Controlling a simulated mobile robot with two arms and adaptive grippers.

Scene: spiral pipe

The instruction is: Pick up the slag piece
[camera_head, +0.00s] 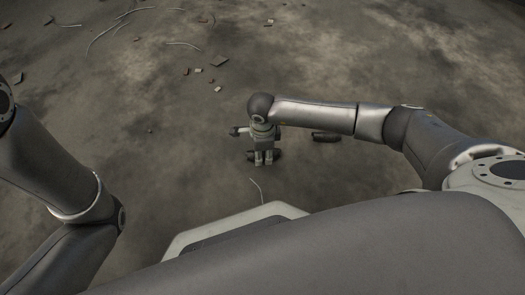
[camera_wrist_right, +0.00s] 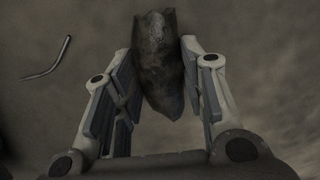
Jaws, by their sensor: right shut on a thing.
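The slag piece (camera_wrist_right: 158,65) is a dark, rough, elongated lump between the fingers of my right gripper (camera_wrist_right: 157,85) in the right wrist view. The gripper is shut on it, with one finger on each side. Its far end sticks out past the fingertips. In the head view my right gripper (camera_head: 264,159) points down near the middle, and the dark slag piece (camera_head: 250,155) shows partly behind the fingers. I cannot tell whether it touches the ground. My left arm shows at the left, but its gripper is out of view.
Another dark, elongated piece (camera_head: 326,137) lies on the ground right of my right gripper. A thin bent wire (camera_wrist_right: 50,60) lies on the ground at left in the wrist view. Small rubble (camera_head: 219,61) and wires lie farther off. Ground at centre left is mostly clear.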

